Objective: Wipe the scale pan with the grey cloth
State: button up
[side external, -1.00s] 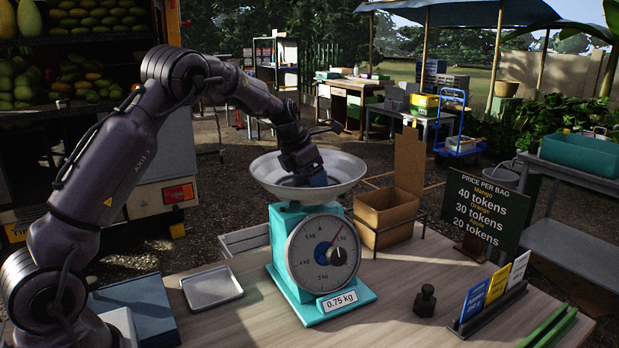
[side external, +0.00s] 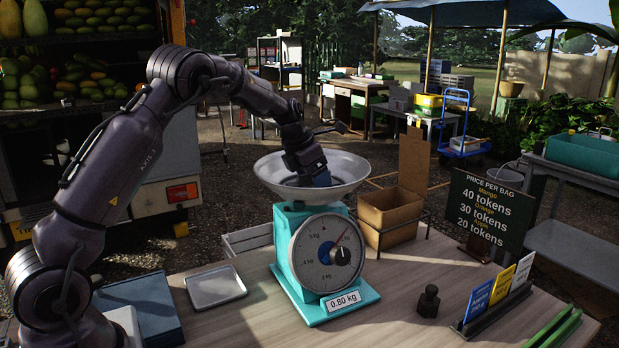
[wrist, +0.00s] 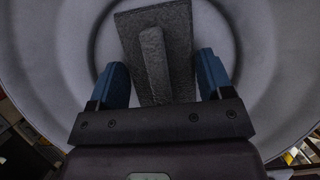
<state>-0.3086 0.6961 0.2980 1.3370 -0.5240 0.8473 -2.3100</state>
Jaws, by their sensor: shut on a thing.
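The scale pan (side external: 346,181) is a wide, shallow metal bowl on top of the turquoise scale (side external: 283,249). The scale's label (side external: 345,300) reads 0.80 kg. My gripper (side external: 320,178) points down inside the pan; the pan's front rim hides what is under the fingertips in the side view. In the wrist view the grey cloth (wrist: 181,40) lies flat against the pan floor, with a raised ridge standing up between the blue fingers of my gripper (wrist: 162,75). My gripper is shut on the cloth.
A cardboard box (side external: 390,215) stands right behind the scale, and a price board (side external: 484,213) is further right. A small metal tray (side external: 215,287) lies left of the scale. A dark weight (side external: 428,301) and coloured cards (side external: 500,287) stand at the front right.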

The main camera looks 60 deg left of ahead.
dwell(0.4)
jog(key=shift+s, duration=0.8)
jog(key=shift+w, duration=0.9)
jog(key=shift+s, duration=0.9)
jog(key=shift+w, duration=0.1)
jog(key=shift+w, duration=0.85)
